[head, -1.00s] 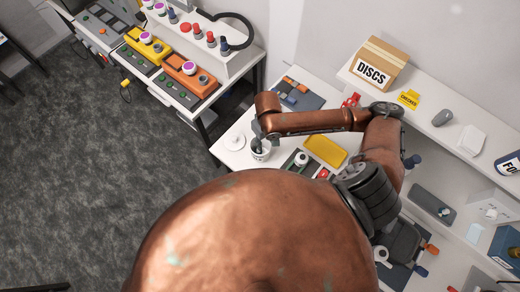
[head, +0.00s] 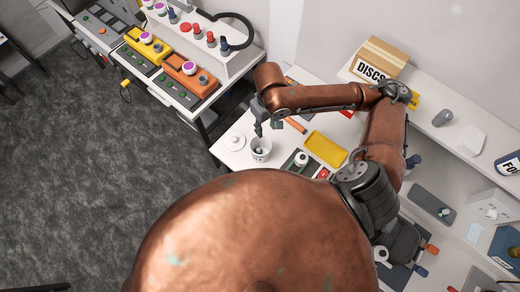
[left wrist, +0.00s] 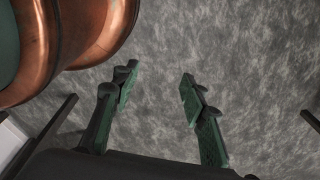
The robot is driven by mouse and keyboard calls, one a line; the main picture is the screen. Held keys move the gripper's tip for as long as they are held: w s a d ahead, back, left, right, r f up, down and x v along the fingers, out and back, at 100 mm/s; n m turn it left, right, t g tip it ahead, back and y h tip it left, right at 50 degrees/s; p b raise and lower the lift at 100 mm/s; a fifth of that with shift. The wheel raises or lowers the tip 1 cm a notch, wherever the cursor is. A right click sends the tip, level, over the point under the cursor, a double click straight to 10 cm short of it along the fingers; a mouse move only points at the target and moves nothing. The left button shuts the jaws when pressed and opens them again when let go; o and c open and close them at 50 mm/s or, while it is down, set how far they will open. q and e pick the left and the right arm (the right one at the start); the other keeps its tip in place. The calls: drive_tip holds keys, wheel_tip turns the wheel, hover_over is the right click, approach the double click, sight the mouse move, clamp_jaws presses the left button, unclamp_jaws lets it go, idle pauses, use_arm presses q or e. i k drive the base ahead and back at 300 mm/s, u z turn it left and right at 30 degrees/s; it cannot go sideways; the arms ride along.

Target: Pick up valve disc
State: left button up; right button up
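My right gripper (head: 267,128) hangs just above a white cup (head: 261,155) on the white bench. Its dark green fingers are small here, and I cannot tell whether they hold anything. Something small and dark shows inside the cup. A round white lid-like piece (head: 235,142) lies on the bench left of the cup. I cannot make out a valve disc for certain. A cardboard box marked DISCS (head: 378,62) stands on the shelf, partly hidden by my right arm. My left gripper (left wrist: 157,88) is open and empty over the grey floor in the left wrist view.
A yellow tray (head: 326,148) and a dark unit with a white round top (head: 298,160) stand right of the cup. An orange bar (head: 296,126) lies behind it. A side table (head: 190,98) with coloured units is at the upper left.

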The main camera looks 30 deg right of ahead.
sight(443, 212)
drive_tip(key=k, duration=1.4)
